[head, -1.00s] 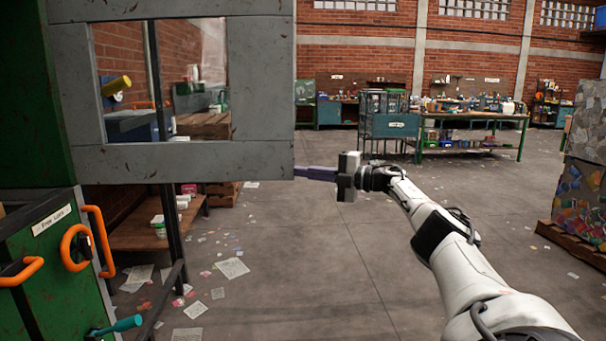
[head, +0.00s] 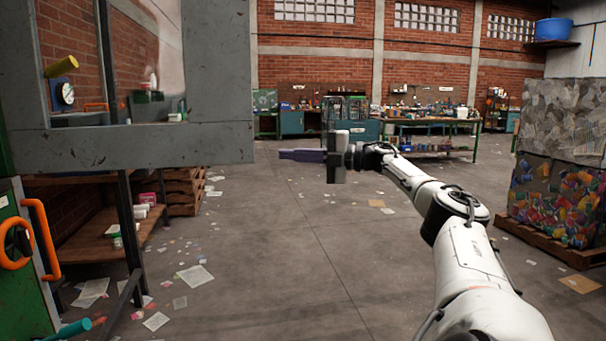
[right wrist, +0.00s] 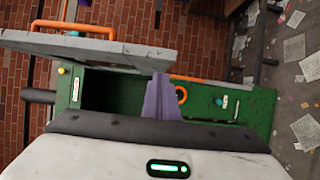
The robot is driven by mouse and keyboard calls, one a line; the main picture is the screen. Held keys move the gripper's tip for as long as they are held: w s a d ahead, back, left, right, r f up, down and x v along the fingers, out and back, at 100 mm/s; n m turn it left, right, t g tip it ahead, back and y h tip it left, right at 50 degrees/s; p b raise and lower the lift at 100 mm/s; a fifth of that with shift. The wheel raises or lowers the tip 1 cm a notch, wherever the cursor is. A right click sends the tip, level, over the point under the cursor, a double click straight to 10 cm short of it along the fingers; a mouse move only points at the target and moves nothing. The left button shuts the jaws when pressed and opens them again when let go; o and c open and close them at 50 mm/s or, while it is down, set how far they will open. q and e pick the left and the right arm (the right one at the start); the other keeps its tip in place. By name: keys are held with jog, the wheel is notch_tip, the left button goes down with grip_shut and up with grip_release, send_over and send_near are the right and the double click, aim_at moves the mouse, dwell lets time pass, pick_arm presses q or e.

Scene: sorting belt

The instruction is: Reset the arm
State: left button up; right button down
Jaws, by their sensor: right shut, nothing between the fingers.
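My right arm reaches in from the lower right of the head view, stretched forward over open floor. Its right gripper (head: 288,154) points left, with purple fingers closed together and nothing between them. The fingers are apart from the grey framed door (head: 222,80) at the left, with a clear gap. In the right wrist view the closed purple fingers (right wrist: 161,98) show in front of the grey door (right wrist: 110,48) and a green machine cabinet (right wrist: 235,105). My left gripper is not in view.
The green cabinet with orange handles (head: 40,235) stands at the lower left. A wooden shelf rack (head: 105,235) is beside it. Workbenches (head: 430,125) line the back. A pressed bale (head: 555,200) stands on a pallet at the right. The middle floor is free, with scattered papers.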

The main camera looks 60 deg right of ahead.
pick_arm(q)
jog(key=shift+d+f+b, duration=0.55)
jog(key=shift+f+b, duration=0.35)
jog(key=shift+b, duration=0.7)
pick_arm(e)
jog(key=shift+s+d, duration=0.15)
jog(key=shift+s, duration=0.65)
jog(key=shift+s+d, duration=0.1)
jog(key=shift+s, duration=0.65)
